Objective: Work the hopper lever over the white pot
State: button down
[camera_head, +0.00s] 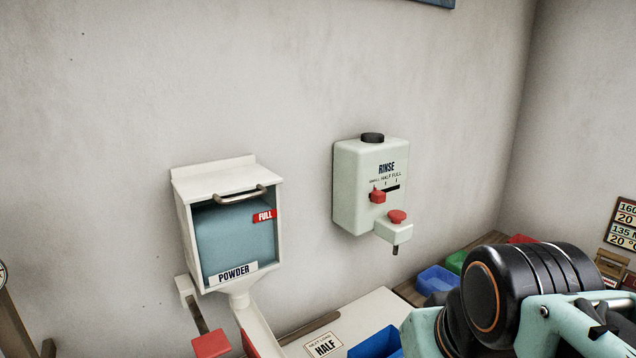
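The white powder hopper (230,160) hangs on the wall left of centre, with a metal handle on its lid and a POWDER label. Blue-grey powder (225,242) shows through its front window, beside a red FULL tag. Below it, a dark bar with a red end block (211,343) looks like the hopper lever and slopes down to the bottom edge. The hopper's spout (238,298) points down. No white pot shows. My arm covers the lower right; my gripper is out of view.
A pale green RINSE dispenser (352,190) with a red slider and red button is on the wall. Below are a NEXT LOAD HALF card (324,345), a blue tray (376,343), and blue (437,279) and green (457,262) bins. My arm hides the right side of the counter.

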aim_at(213, 344)
jog(key=u, duration=1.3)
